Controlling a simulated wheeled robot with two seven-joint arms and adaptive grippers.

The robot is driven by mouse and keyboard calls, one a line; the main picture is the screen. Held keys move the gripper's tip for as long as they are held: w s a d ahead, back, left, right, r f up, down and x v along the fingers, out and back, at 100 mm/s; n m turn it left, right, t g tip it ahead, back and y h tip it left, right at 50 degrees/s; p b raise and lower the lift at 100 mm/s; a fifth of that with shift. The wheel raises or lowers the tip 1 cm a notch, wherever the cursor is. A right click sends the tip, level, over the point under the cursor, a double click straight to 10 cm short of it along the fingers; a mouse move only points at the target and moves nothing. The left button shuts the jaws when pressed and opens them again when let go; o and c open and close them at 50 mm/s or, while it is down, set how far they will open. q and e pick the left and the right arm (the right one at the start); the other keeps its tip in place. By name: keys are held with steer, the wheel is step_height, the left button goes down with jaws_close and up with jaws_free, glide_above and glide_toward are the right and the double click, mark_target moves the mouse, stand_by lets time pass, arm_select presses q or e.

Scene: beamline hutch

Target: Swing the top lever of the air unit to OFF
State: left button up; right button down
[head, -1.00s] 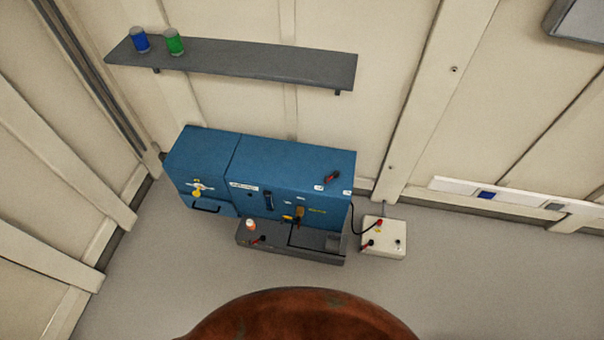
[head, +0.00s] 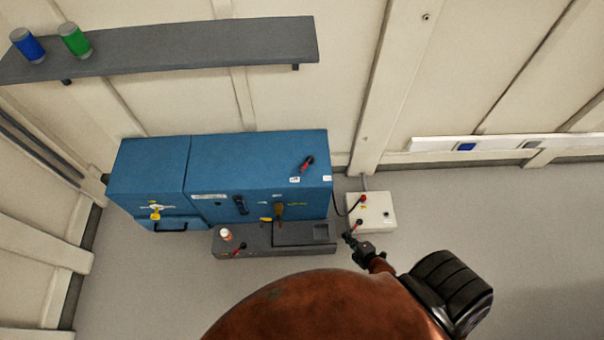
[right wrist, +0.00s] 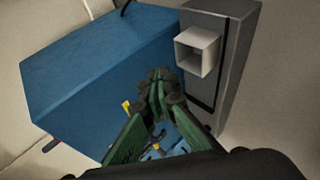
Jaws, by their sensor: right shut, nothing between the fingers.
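The air unit appears to be the long blue cabinet (head: 255,165) against the wall. Its top lever (head: 306,164), red and black, lies slanted on the top near the right end. Two small white labels (head: 294,179) sit by it, too small to read. My right gripper (head: 349,238) is shut and empty, low in front of the cabinet's right end, between the grey base and the white box, apart from the lever. My left gripper is out of view.
A grey base (head: 262,238) with a small red-and-black lever (head: 239,249) and a white-and-orange item (head: 226,234) stands before the cabinet. A white box (head: 372,213) with a cable stands right. A shelf (head: 180,48) with two cans hangs above. Space above the cabinet top is clear.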

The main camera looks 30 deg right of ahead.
mark_target(303, 169)
steer(key=w+d+r+n+t+b, duration=0.3)
steer(key=w+r+n+t+b, duration=0.1)
steer(key=w+r+n, duration=0.35)
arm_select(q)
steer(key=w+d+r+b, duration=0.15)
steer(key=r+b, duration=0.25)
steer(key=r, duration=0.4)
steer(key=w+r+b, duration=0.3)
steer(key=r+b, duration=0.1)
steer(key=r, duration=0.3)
arm_select(e)
steer(key=w+a+r+n+t+y, duration=0.1)
steer(key=w+r+n+y, duration=0.2)
steer(key=r+n, duration=0.5)
steer(key=w+a+r+n+t+y, duration=0.2)
steer(key=r+n, duration=0.5)
steer(key=n, duration=0.2)
steer(key=b+x, duration=0.3)
steer(key=x, duration=0.9)
steer(key=shift+w+a, duration=0.1)
steer(key=shift+w, duration=0.15)
steer(key=shift+w+a, duration=0.15)
steer(key=shift+w, duration=0.3)
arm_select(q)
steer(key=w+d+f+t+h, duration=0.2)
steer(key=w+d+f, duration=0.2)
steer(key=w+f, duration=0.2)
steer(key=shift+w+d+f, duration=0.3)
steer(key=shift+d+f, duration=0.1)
